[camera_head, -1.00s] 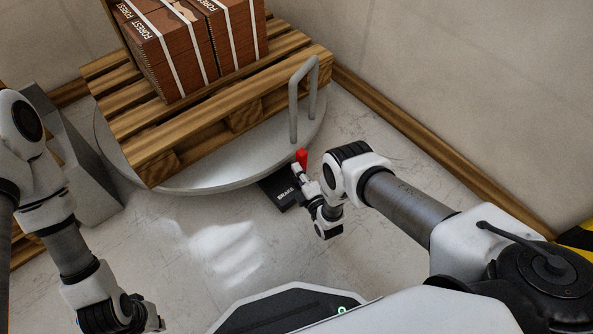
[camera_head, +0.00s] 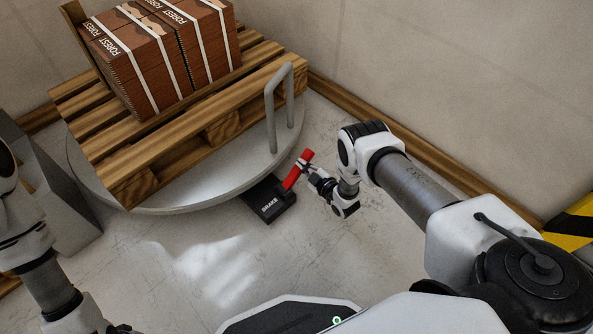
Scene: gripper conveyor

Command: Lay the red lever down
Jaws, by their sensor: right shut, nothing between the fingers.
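The red lever (camera_head: 293,176) rises from a black box marked BRAKE (camera_head: 270,204) on the floor. It leans up and to the right, not lying flat. My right gripper (camera_head: 307,168) is shut and empty, with its fingertips at the lever's right side near the upper part. I cannot tell whether they touch it. My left gripper (camera_head: 122,329) shows only as a dark sliver at the bottom edge, and its fingers are hidden.
The round grey turntable (camera_head: 190,196) is just behind and left of the box, with a grey hoop handle (camera_head: 270,120). It carries a wooden pallet (camera_head: 150,160) with brown cartons (camera_head: 165,50). A wall with wooden skirting (camera_head: 420,165) runs along the right. Floor in front is clear.

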